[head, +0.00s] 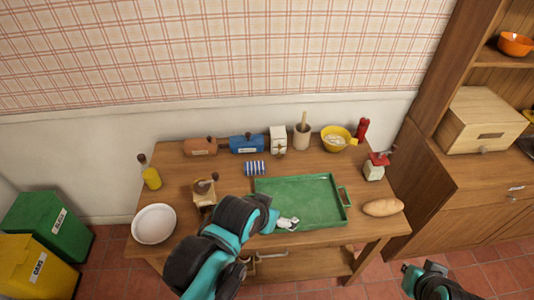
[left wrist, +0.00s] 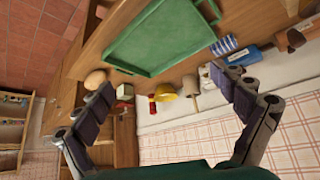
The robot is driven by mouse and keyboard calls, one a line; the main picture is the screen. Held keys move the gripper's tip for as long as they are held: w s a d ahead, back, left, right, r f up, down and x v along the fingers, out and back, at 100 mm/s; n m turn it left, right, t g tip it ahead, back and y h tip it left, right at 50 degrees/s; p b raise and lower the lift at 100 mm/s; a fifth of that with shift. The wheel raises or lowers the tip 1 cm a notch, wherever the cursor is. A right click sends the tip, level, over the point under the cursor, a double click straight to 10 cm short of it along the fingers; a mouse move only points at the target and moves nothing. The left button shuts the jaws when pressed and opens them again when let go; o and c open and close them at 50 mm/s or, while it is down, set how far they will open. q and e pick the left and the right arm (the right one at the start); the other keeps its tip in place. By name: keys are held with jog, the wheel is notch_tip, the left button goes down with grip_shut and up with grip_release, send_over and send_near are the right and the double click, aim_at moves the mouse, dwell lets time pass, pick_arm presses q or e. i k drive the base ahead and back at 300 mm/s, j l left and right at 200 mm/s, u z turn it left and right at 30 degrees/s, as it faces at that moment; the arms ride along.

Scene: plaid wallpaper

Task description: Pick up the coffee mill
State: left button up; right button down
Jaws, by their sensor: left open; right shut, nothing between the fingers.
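A wooden mill with a dark top and knob (head: 203,192) stands on the left part of the table. A second mill, pale with a red top and crank (head: 375,168), stands at the right; it also shows in the left wrist view (left wrist: 124,92). I cannot tell which is the named coffee mill. My left arm reaches over the tray, right of the wooden mill; its hand hides part of the table. In the left wrist view my left gripper (left wrist: 160,82) is open and empty. My right gripper (head: 431,283), partly cut off at the lower right, is shut and empty, away from the table.
A green tray (head: 315,187) fills the table's middle, with bread (head: 382,207) to its right. A white bowl (head: 154,224) and oil bottle (head: 150,174) stand left. Blue (head: 246,143) and brown (head: 200,146) containers, a utensil crock (head: 302,137) and yellow bowl (head: 337,138) line the back.

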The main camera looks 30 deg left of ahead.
aim_at(205, 196)
jog(key=k+u, duration=0.1)
jog(key=u, duration=1.45)
jog(key=i+j+z, duration=0.1)
jog(key=i+z, duration=0.15)
jog(key=z, duration=0.25)
jog(key=i+j+z, duration=0.2)
jog(key=z, duration=0.25)
